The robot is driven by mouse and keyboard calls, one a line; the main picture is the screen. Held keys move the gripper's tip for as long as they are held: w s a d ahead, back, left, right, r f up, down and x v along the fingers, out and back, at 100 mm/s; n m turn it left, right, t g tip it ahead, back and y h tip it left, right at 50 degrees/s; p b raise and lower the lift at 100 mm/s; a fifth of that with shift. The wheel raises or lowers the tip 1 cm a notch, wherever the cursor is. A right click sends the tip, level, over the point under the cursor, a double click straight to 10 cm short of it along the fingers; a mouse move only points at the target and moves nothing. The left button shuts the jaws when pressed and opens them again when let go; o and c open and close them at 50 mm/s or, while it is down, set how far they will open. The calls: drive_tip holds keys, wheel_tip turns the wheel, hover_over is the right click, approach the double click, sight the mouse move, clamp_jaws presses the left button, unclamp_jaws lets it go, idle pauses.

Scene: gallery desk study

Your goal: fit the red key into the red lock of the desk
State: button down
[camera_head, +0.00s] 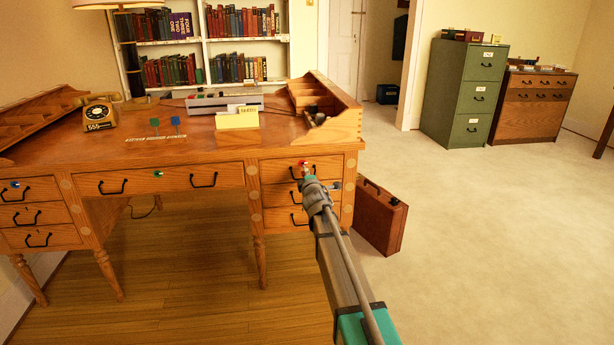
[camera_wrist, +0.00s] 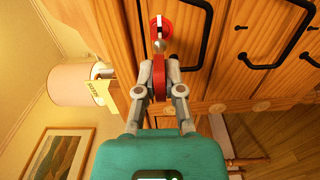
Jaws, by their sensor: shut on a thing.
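The desk (camera_head: 200,150) has a red lock (camera_head: 304,163) on the upper drawer of its right-hand stack. In the wrist view the red lock (camera_wrist: 166,26) is a round red disc near the top, with a dark slot. My gripper (camera_wrist: 158,68) is shut on the red key (camera_wrist: 158,80), whose red body shows between the fingers. The key points at the lock, and its pale front end overlaps the lock in the picture. I cannot tell whether the tip is inside the slot. In the head view my gripper (camera_head: 308,180) is right at the lock and mostly hides the key.
A green key (camera_head: 155,122) and a blue key (camera_head: 176,121) stand on the desktop. A green lock (camera_head: 158,173) and a blue lock (camera_head: 15,185) are on other drawers. A brown case (camera_head: 380,220) stands on the floor beside the desk. Carpet at the right is clear.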

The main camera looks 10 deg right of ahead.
sight(305, 161)
drive_tip(key=shift+w, duration=1.75)
idle(1.1)
drive_tip(key=c, duration=0.7)
unclamp_jaws()
drive_tip(key=o, duration=0.5)
drive_tip(key=shift+s, duration=0.35)
